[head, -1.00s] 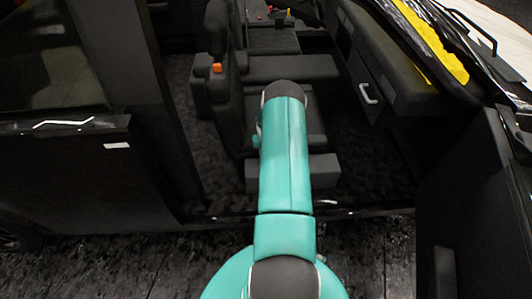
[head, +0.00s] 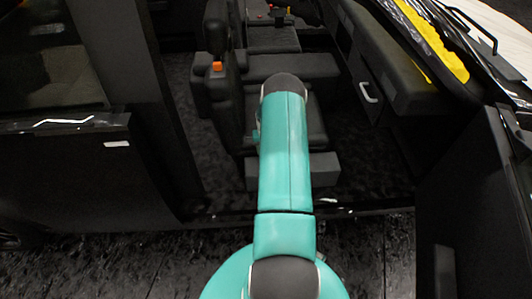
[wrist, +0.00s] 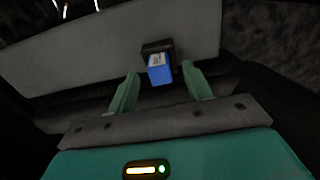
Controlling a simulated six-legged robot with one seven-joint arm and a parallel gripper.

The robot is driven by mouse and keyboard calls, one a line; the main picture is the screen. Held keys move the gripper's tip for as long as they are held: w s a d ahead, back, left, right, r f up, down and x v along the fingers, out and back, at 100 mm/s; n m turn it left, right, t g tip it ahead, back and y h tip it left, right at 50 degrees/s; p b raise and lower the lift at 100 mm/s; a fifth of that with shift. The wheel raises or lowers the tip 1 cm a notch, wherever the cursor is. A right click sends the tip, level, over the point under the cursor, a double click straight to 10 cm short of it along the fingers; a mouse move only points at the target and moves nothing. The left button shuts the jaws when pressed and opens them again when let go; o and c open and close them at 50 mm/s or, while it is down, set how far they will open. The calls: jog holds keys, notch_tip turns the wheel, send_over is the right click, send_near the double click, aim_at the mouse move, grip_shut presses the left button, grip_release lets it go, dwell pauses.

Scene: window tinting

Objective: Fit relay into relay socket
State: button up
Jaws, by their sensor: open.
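In the wrist view a small blue relay (wrist: 159,74) with a pale label sits at a black holder (wrist: 157,47), which looks like the relay socket, on a grey panel. The relay meets the holder in the picture; I cannot tell how far in it sits. My gripper (wrist: 160,70) is open, with one green finger on each side of the relay and a visible gap on both sides. In the head view my gripper, the relay and the holder do not show; my arm reaches into the car and blocks part of the view.
The grey panel (wrist: 70,50) runs across the wrist view. In the head view there is a dark car seat (head: 222,85) with an orange buckle (head: 216,66), a door pillar (head: 135,80) at the left, and yellow material (head: 435,40) at the upper right. The footwell floor (head: 360,160) looks free.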

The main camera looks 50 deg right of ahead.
notch_tip(320, 180, up, 11)
jog(key=shift+r, duration=0.15)
dwell(0.6)
